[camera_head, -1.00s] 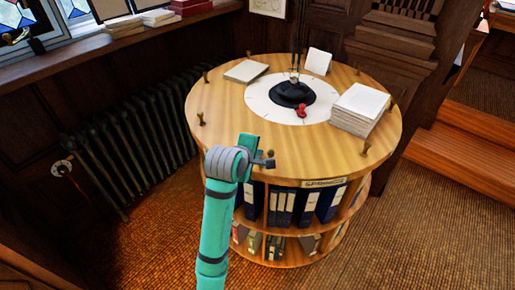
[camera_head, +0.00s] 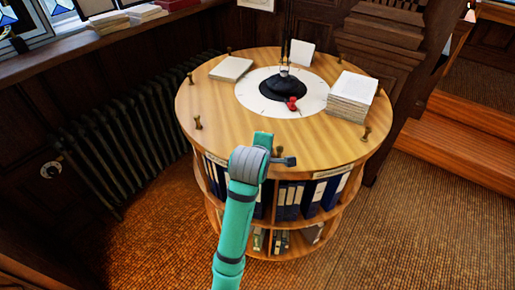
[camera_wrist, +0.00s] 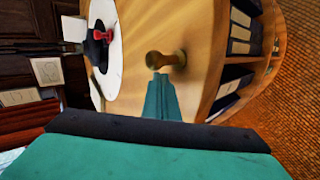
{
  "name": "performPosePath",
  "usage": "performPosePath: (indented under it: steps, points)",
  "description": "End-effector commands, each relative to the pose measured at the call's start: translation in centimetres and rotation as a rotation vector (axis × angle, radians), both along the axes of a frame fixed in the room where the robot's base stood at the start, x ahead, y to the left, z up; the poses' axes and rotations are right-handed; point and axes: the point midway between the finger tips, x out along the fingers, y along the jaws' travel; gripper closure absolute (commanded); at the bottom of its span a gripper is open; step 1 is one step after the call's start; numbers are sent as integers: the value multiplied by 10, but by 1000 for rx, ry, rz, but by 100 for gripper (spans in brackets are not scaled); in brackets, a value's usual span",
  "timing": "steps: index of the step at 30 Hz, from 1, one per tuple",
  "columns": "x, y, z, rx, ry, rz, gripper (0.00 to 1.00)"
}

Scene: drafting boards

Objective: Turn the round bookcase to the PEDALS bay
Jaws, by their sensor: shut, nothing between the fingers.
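The round bookcase (camera_head: 225,118) stands upright on the carpet, with a wooden top and binder shelves below. Small brass pegs ring its rim, such as the left peg (camera_head: 198,123) and the right peg (camera_head: 366,133). Label strips sit under the rim, one at the front right (camera_head: 334,170) and one at the left (camera_head: 215,160); their words are too small to read. My gripper (camera_head: 263,137) is shut and empty at the front rim. In the wrist view its fingertips (camera_wrist: 157,80) are right at a brass peg (camera_wrist: 166,59); I cannot tell whether they touch.
A radiator (camera_head: 130,130) stands left; wooden steps (camera_head: 460,125) lie right. Carpet is clear at right.

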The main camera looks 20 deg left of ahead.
Motion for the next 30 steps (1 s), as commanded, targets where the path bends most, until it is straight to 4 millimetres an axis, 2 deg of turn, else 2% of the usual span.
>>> performPosePath:
  steps: [10, 21, 30]
  points:
    - [0, -1, 0, 0, 0, 5, 100]
    - [5, -35, 0, 0, 0, 39, 100]
    - [8, -53, 0, -1, 0, 77, 100]
